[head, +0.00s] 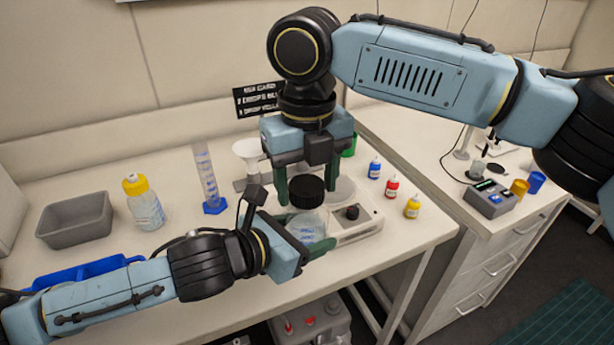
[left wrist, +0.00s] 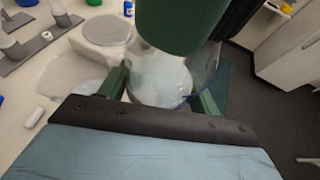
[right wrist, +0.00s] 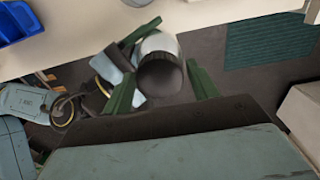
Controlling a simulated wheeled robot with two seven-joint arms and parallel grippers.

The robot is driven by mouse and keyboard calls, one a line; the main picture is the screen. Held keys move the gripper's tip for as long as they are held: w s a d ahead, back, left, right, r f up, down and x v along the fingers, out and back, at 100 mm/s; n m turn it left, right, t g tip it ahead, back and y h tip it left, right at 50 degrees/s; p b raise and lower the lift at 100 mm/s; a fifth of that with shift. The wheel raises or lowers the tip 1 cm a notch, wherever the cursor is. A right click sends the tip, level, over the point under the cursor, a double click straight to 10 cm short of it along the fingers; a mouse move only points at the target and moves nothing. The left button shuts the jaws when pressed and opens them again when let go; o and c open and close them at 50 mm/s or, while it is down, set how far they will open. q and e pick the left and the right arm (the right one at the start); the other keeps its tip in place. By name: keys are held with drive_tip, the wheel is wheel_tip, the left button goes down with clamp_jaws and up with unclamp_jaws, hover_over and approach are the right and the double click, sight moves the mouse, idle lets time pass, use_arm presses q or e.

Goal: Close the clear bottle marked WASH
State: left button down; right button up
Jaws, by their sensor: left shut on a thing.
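A clear bottle (head: 308,229) with blue print too small to read is in my left gripper (head: 305,240), over the table's front edge. Its lower body also shows between the left fingers in the left wrist view (left wrist: 160,82). A black ribbed cap (head: 306,190) sits at the bottle's mouth; I cannot tell how tightly it is seated. My right gripper (head: 306,186) points down from above, its green fingers apart on either side of the cap. In the right wrist view the cap (right wrist: 160,76) lies between the fingers with gaps on both sides.
A yellow-capped bottle (head: 146,208), a grey bin (head: 75,222) and a blue-based cylinder (head: 209,183) stand at left. Small dropper bottles (head: 392,188) stand at right.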

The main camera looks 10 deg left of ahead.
drive_tip(key=c, duration=0.8)
drive_tip(key=m, duration=0.4)
drive_tip(key=shift+m, duration=0.3)
drive_tip(key=m, duration=0.3)
drive_tip(key=shift+m, duration=0.4)
drive_tip(key=m, duration=0.3)
drive_tip(key=shift+m, duration=0.4)
drive_tip(key=m, duration=0.3)
drive_tip(key=shift+m, duration=0.3)
drive_tip(key=m, duration=0.5)
drive_tip(key=shift+f, duration=0.1)
drive_tip(key=m, duration=2)
drive_tip(key=shift+m, duration=0.4)
drive_tip(key=o, duration=1.1)
